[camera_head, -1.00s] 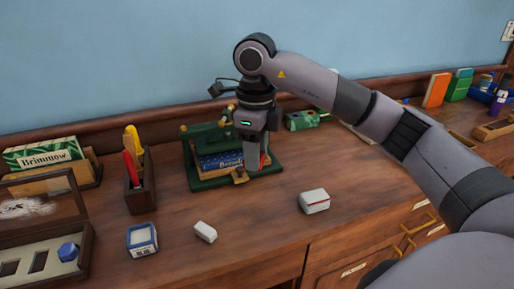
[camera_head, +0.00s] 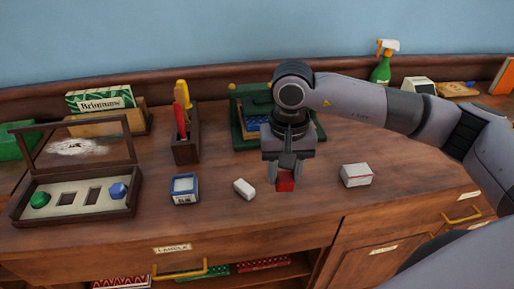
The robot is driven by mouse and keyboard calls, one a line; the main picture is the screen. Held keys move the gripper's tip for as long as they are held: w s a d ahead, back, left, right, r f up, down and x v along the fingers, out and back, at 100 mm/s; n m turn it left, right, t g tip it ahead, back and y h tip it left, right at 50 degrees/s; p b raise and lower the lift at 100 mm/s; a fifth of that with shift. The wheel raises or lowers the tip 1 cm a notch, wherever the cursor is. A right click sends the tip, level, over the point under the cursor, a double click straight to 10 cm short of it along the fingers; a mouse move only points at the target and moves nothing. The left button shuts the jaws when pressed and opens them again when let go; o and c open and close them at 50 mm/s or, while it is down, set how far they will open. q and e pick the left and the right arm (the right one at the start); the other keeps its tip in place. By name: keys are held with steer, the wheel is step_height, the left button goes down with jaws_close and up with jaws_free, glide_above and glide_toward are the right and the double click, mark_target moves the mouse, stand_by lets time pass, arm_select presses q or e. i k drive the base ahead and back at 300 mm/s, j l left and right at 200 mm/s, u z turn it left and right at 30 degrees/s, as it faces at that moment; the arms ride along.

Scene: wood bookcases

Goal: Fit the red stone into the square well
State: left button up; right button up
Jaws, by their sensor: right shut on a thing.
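The red stone (camera_head: 285,182) is held between the fingers of my right gripper (camera_head: 285,174), above the desk in the middle of the view. The open wooden case (camera_head: 75,218) with a clear lid stands at the left. Its pale panel has a green stone (camera_head: 40,199) at the left end and a blue stone (camera_head: 117,190) at the right end. Between them are two dark empty wells, a left one (camera_head: 67,198) and a right one (camera_head: 93,195). Their exact outlines are too small to tell. My right gripper is well to the right of the case. My left gripper is out of view.
A blue-and-white box (camera_head: 184,190) and a white eraser-like block (camera_head: 244,188) lie between case and gripper. A white box (camera_head: 356,175) is to the right. A holder with red and yellow tools (camera_head: 186,148) and a green stand (camera_head: 240,132) are behind.

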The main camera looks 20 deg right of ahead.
mark_target(84, 196)
steer(key=i+j, duration=0.2)
steer(key=i, duration=0.2)
steer(key=u, duration=1.8)
